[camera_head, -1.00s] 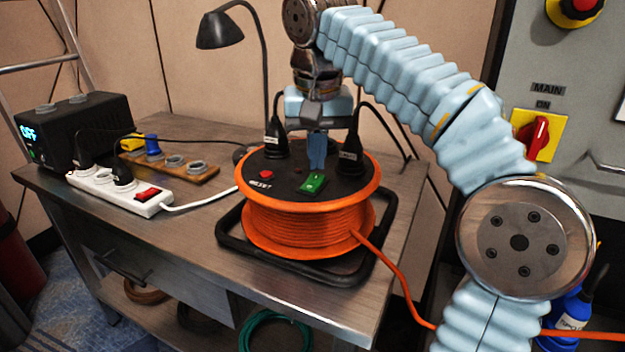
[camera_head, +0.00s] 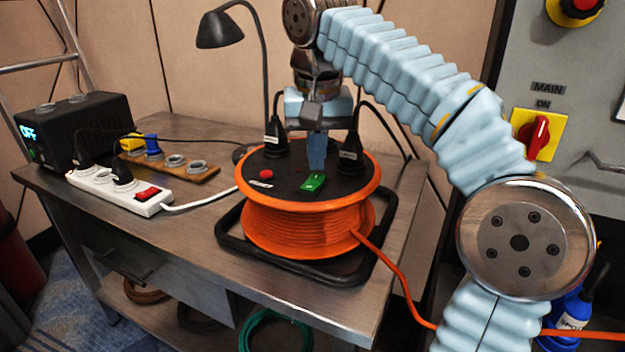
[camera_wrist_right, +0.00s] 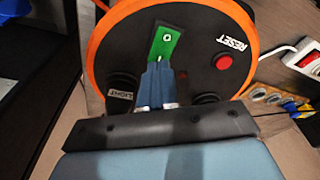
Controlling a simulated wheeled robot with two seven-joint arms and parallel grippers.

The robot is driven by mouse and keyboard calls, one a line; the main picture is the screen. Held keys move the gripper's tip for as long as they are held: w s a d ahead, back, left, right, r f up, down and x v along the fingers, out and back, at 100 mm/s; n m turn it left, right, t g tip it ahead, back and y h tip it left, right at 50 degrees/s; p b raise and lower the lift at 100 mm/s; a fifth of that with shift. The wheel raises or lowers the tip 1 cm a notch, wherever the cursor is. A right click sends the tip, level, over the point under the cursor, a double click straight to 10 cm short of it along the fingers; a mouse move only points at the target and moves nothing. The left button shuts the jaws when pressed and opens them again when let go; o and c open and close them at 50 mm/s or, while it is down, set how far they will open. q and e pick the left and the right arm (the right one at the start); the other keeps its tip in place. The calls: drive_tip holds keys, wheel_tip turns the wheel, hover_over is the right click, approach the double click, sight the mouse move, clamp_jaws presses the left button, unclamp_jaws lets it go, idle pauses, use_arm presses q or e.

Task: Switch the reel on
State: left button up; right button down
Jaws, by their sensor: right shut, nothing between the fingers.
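The cable reel (camera_head: 308,222) stands on the bench, with orange cable wound on it and a black top face. Its green rocker switch (camera_head: 313,182) is on the near part of that face. In the right wrist view the switch (camera_wrist_right: 165,45) shows a white O at its far end. My right gripper (camera_head: 317,165) points down over the reel with blue fingers shut and empty. In the wrist view the fingertips (camera_wrist_right: 158,75) are at the near end of the switch and hide part of it; I cannot tell if they touch. My left gripper is not in view.
Two black plugs (camera_head: 275,140) (camera_head: 349,155) stand up from the reel's face, either side of the fingers. A red reset button (camera_head: 266,174) is beside the switch. A white power strip (camera_head: 120,192) and black box (camera_head: 75,130) stand left; a lamp (camera_head: 220,30) stands behind.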

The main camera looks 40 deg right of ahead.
sight(316, 177)
drive_tip(key=shift+f+b, duration=0.5)
drive_tip(key=shift+f, duration=0.25)
wheel_tip(316, 177, up, 3)
drive_tip(key=p, duration=0.3)
drive_tip(key=shift+r, duration=2.05)
drive_tip(key=shift+f, duration=0.1)
